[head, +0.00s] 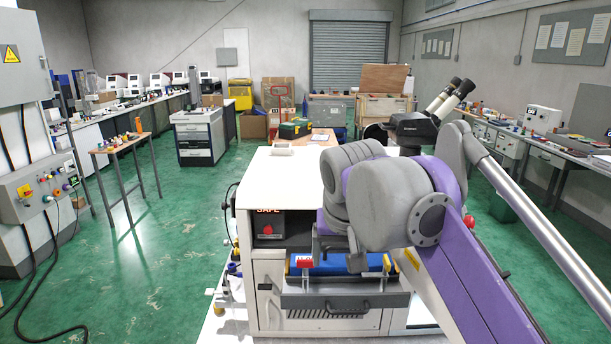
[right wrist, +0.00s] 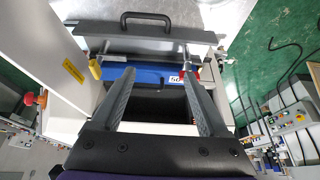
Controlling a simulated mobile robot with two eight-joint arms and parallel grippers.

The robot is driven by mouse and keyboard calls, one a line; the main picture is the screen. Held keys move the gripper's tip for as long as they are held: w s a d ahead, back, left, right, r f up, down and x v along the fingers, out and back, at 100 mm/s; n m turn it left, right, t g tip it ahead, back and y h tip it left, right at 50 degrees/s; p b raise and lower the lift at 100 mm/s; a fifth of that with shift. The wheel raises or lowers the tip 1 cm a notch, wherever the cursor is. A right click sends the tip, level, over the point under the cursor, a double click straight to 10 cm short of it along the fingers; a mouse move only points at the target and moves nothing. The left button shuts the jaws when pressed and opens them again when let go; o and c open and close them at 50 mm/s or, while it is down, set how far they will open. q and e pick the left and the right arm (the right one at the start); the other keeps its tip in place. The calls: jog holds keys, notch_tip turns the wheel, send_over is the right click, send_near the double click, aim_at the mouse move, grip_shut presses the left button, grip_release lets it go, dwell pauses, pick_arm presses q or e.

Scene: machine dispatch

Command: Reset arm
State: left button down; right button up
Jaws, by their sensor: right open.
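My right arm reaches in from the right side of the head view, purple and grey, over a white machine cabinet (head: 290,185). My right gripper (head: 337,258) is in front of the cabinet's open bay, partly hidden by my own arm. In the right wrist view the right gripper (right wrist: 159,80) has its two dark fingers wide apart, with nothing held between them. Beyond the fingertips is a blue part (right wrist: 150,76) with a white number label; it also shows in the head view (head: 340,264). My left gripper is not in view.
A grey drawer or flap with a dark handle (head: 345,301) sticks out below the blue part. A microscope (head: 425,122) stands on the cabinet. A small wooden table (head: 120,144) stands left; green floor (head: 150,240) is open there.

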jog(key=s+d+f, duration=0.4)
jog(key=s+f, duration=0.2)
jog(key=f, duration=0.4)
jog(key=s+d+f+t, duration=0.1)
jog(key=s+d+f, duration=0.3)
jog(key=f, duration=0.6)
jog(key=s+d+f, duration=0.4)
jog(key=s+f, duration=0.4)
jog(key=f, duration=0.2)
jog(key=shift+s+t, duration=0.3)
jog(key=shift+s, duration=0.05)
